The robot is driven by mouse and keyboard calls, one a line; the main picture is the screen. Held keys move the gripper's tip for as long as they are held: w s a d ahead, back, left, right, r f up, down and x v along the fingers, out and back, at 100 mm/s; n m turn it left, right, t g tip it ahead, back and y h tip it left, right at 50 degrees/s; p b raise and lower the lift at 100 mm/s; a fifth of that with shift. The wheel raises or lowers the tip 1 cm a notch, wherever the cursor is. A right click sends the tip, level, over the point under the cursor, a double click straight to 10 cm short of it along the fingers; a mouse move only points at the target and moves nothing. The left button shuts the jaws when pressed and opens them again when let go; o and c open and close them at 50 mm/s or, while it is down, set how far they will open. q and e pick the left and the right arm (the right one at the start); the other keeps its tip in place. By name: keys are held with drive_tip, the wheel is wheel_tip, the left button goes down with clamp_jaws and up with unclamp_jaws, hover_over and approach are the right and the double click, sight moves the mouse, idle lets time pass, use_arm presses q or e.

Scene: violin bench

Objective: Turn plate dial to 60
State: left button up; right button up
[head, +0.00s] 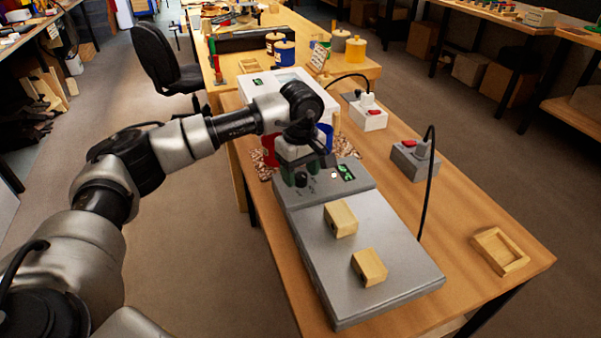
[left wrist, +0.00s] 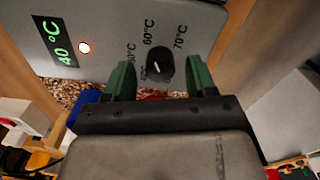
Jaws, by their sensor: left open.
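The grey plate (head: 370,225) lies on the wooden bench with its control panel at the far end. In the left wrist view its black round dial (left wrist: 160,67) has a short white mark; the labels around it include 60°C (left wrist: 153,31) and 70°C. I cannot tell exactly where the mark points. The green display (left wrist: 57,42) reads 40 °C, beside a lit round lamp (left wrist: 84,48). My left gripper (head: 301,173) is open over the panel, its green fingers on either side of the dial in the wrist view (left wrist: 160,80), with gaps showing. My right gripper is out of view.
Two wooden blocks (head: 341,219) (head: 369,267) sit on the plate. Grey (head: 410,160) and white (head: 368,112) switch boxes with cables stand to the right and behind. A shallow wooden tray (head: 499,251) lies near the right edge. Bare bench lies between.

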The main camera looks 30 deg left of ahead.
sight(300, 175)
use_arm(q)
wheel_tip(300, 175, up, 10)
idle(0.3)
drive_tip(key=shift+s, duration=0.1)
idle(0.4)
